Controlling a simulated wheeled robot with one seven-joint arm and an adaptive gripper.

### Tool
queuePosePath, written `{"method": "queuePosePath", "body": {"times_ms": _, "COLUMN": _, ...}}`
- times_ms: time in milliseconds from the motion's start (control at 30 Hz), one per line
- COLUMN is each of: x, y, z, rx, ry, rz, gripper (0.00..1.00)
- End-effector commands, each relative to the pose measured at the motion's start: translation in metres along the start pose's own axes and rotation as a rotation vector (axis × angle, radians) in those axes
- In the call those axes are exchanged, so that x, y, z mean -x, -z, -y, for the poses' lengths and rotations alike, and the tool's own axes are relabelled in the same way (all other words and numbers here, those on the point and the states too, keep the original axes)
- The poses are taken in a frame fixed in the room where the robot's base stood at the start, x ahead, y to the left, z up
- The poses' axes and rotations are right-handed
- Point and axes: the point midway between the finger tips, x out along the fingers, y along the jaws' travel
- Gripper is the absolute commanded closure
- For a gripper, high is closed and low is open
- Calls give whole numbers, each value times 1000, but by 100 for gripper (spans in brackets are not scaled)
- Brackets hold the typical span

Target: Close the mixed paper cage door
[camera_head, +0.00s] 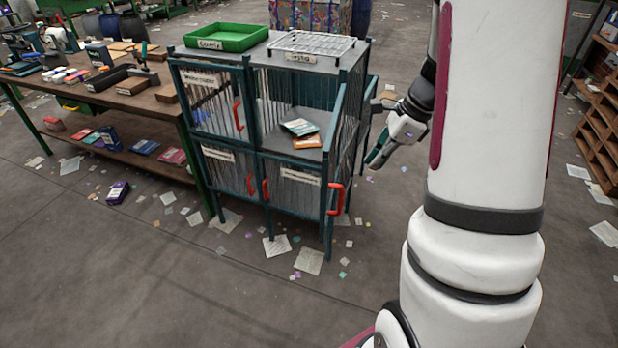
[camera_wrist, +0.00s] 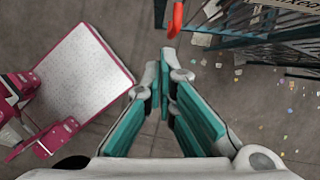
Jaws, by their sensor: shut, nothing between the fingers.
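The wire cage has teal frames and several compartments. Its upper right compartment stands open, with a few books or packs (camera_head: 300,127) on its floor. The open barred door (camera_head: 343,120) swings out toward the camera at the right and carries a red handle (camera_head: 335,198). The labels are too small to read surely, so I cannot confirm which is mixed paper. My gripper (camera_head: 374,158) is to the right of this door, outside the cage. In the wrist view my gripper (camera_wrist: 166,75) is shut and empty. A red handle (camera_wrist: 175,20) and teal bars (camera_wrist: 265,40) show ahead of it.
A green tray (camera_head: 227,37) and a white wire tray (camera_head: 312,44) sit on the cage top. A workbench (camera_head: 150,100) stands to the left. Wooden shelving (camera_head: 600,130) is at far right. Paper scraps litter the floor, which is otherwise open in front.

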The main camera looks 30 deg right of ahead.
Motion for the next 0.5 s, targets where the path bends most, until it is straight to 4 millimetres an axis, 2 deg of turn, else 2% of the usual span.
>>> {"method": "queuePosePath", "body": {"times_ms": 100, "x": -6, "y": 13, "z": 6, "rx": -68, "ry": 2, "rz": -5, "gripper": 100}}
{"method": "queuePosePath", "body": {"times_ms": 267, "x": -17, "y": 15, "z": 6, "rx": -81, "ry": 1, "rz": -3, "gripper": 100}}
{"method": "queuePosePath", "body": {"times_ms": 500, "x": -59, "y": 15, "z": 5, "rx": -79, "ry": -2, "rz": -5, "gripper": 100}}
